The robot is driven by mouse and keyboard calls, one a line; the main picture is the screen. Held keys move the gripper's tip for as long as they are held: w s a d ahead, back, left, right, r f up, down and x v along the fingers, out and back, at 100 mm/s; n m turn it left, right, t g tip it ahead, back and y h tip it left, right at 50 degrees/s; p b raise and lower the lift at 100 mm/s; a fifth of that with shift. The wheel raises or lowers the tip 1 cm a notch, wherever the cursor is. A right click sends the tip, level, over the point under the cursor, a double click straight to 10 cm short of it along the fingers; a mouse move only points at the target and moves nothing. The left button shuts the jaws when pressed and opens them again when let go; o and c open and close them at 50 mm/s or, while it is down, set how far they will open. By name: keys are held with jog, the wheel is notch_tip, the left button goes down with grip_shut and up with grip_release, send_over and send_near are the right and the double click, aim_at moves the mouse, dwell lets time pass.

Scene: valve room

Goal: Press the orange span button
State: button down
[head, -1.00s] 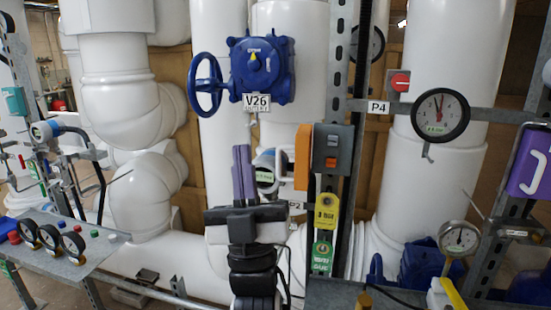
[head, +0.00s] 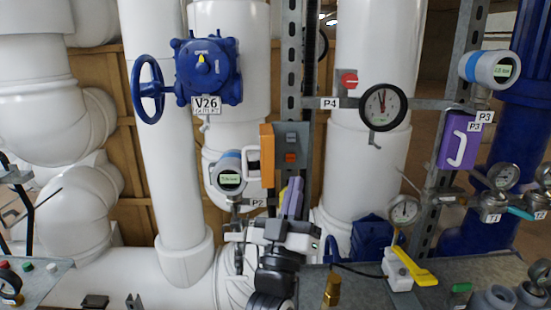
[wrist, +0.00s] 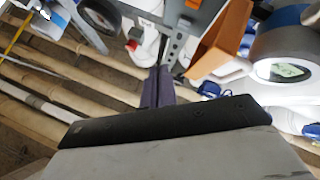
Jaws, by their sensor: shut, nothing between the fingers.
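A small grey box (head: 283,143) sits on the perforated post in the head view. It has a dark upper button and an orange-red lower button (head: 291,158). An orange flap or panel (head: 267,155) stands at its left side, and it also shows in the wrist view (wrist: 222,38). My gripper (head: 295,182) has purple fingers, closed together and empty, pointing up just below the box in the head view. The fingers also show in the wrist view (wrist: 158,80). I cannot make out the button's face in the wrist view, and no contact with it is visible.
A round transmitter with a display (head: 229,175) is close left of the box. A valve with a blue handwheel (head: 148,90) is at upper left. The P4 gauge (head: 383,107) is to the right. A bench with a yellow-handled valve (head: 405,268) is at lower right.

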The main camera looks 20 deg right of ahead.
aim_at(290, 157)
jog(key=shift+w+d+b, duration=0.3)
jog(key=shift+w+d, duration=0.1)
jog(key=shift+w, duration=1)
jog(key=shift+w+d+b, duration=0.35)
jog(key=shift+w+d, duration=0.05)
jog(key=shift+w, duration=1.05)
jog(key=shift+w+d+b, duration=0.3)
jog(key=shift+w+d, duration=0.1)
jog(key=shift+w, duration=1)
jog(key=shift+w+d, duration=0.15)
jog(key=shift+w, duration=0.3)
